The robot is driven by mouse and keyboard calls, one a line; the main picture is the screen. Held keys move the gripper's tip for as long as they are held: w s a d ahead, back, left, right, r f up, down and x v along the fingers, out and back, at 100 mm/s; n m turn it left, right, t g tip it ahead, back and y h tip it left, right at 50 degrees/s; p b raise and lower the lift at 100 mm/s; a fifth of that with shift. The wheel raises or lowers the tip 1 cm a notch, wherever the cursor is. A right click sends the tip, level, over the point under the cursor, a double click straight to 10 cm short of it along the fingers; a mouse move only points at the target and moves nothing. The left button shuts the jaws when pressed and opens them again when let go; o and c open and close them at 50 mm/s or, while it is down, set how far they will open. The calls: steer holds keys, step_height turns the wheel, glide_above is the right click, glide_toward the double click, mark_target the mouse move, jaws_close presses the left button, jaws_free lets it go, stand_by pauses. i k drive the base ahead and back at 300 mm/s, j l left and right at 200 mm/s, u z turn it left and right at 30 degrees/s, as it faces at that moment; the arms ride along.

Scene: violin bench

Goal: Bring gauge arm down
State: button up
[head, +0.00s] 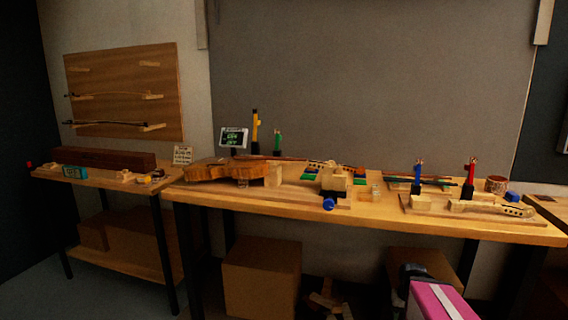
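Several upright coloured pieces with black bases stand on the long wooden bench. They are a tall yellow one (255,127), a green one (277,140), a blue one (418,173) and a red one (468,175). At this size I cannot tell which part is the gauge arm or how it is tilted. A violin body (222,172) lies at the left of the bench, and a neck with a scroll (490,208) lies on a board at the right. At the bottom right, a black part beyond a pink block with a white stripe seems to be my arm's end; no fingers show.
A small screen (233,138) with green text stands behind the violin. A lower side table (100,180) holds a long dark case (103,158). Bows hang on a wall panel (125,60). Boxes (262,275) stand under the bench. Dark floor shows at the front left.

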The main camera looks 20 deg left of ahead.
mark_target(256, 122)
steer(key=u, duration=1.3)
steer(key=k+l, duration=0.1)
